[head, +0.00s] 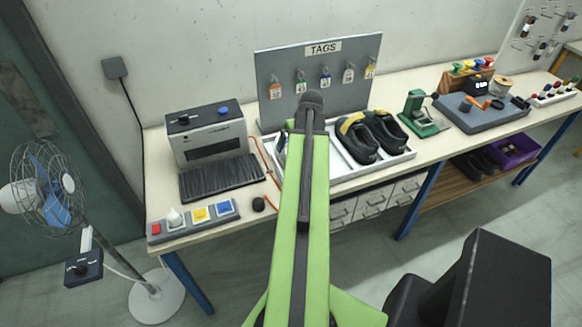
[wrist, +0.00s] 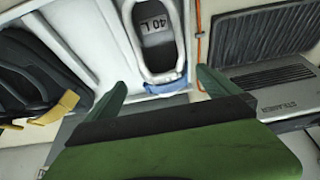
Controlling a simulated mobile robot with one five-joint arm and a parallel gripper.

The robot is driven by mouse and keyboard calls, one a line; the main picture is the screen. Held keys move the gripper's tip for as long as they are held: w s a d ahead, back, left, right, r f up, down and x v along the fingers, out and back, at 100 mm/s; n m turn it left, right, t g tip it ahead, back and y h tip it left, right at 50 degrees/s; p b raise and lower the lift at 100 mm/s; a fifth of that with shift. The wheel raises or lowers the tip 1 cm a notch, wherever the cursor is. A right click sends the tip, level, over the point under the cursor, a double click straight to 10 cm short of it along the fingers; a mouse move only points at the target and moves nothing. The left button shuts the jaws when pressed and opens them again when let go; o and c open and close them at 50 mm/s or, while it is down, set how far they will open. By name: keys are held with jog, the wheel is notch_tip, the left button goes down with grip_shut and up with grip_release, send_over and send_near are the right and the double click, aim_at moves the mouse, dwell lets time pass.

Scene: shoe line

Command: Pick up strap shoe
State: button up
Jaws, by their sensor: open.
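A pale shoe (wrist: 128,12), which I take to be the strap shoe, shows at the top centre of the wrist view. Its dark insole has a "40 L" label, and its near end is blue. No strap can be made out clearly. My gripper (wrist: 161,80) is open and empty. Its two green fingers stand apart on either side of the shoe's blue end, and no contact can be seen. In the head view my green arm hides the gripper and most of this shoe.
A pair of black shoes (head: 385,133) with yellow trim stands in the white tray (head: 400,157), right of my arm. A grey machine (head: 208,138) and an orange cord (head: 264,160) are at left. The tag board (head: 318,75) rises behind. A green press (head: 420,120) stands at right.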

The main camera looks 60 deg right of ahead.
jog(key=b+x, duration=0.2)
jog(key=x, duration=0.2)
jog(key=shift+w+f, duration=0.15)
jog(key=shift+f, duration=0.1)
jog(key=shift+r, duration=0.1)
jog(key=b+x, duration=0.5)
jog(key=shift+a+f, duration=0.15)
jog(key=shift+f, duration=0.05)
jog(key=shift+r, duration=0.15)
jog(key=shift+c, duration=0.4)
